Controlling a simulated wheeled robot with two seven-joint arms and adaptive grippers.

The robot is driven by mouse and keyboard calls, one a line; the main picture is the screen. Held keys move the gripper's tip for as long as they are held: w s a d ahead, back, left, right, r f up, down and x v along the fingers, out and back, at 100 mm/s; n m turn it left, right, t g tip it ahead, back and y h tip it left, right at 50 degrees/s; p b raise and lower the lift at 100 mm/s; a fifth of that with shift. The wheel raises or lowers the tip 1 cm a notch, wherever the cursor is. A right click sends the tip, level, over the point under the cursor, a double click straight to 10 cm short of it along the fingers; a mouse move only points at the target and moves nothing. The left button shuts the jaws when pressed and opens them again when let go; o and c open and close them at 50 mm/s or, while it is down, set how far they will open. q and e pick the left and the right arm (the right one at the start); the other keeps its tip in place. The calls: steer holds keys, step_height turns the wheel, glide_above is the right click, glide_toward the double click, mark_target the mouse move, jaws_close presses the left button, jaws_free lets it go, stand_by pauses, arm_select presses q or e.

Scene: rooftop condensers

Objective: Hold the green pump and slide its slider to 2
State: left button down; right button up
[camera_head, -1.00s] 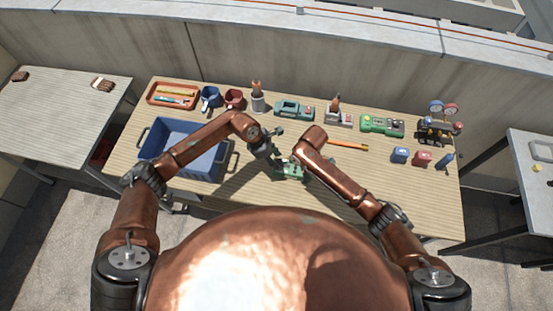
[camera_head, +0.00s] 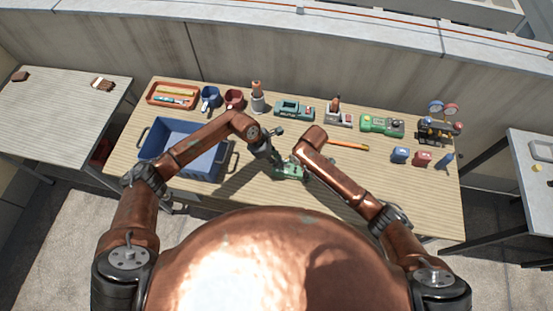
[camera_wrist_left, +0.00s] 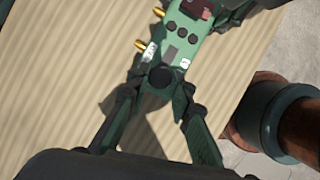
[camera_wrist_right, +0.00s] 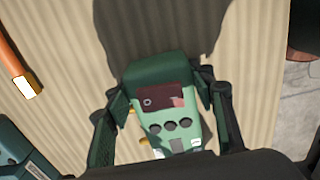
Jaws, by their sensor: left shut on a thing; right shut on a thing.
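The green pump (camera_head: 288,172) is near the front middle of the table, partly hidden by my arms in the head view. My right gripper (camera_wrist_right: 168,85) is shut on its body, one finger along each side; the dark red panel and round dark buttons show between them. My left gripper (camera_wrist_left: 160,82) is at the pump's near end, its fingers closed around the round black slider knob (camera_wrist_left: 160,77). The exact finger contact is hard to see. A grey slot and small white labels lie just beyond the knob; I cannot read their marks clearly.
A blue crate (camera_head: 153,141) stands at left. Behind the pump are a green device (camera_head: 294,110), another green device (camera_head: 382,124) and an orange-handled tool (camera_head: 348,145). Bare tabletop lies right of my right arm.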

arm_select(q)
steer(key=shift+d, duration=1)
steer(key=c, duration=1.7)
jaws_free()
steer(key=shift+s, duration=0.1)
steer(key=v, duration=1.2)
steer(key=shift+a, duration=0.1)
arm_select(e)
steer(key=o, duration=1.8)
steer(key=shift+o, duration=0.2)
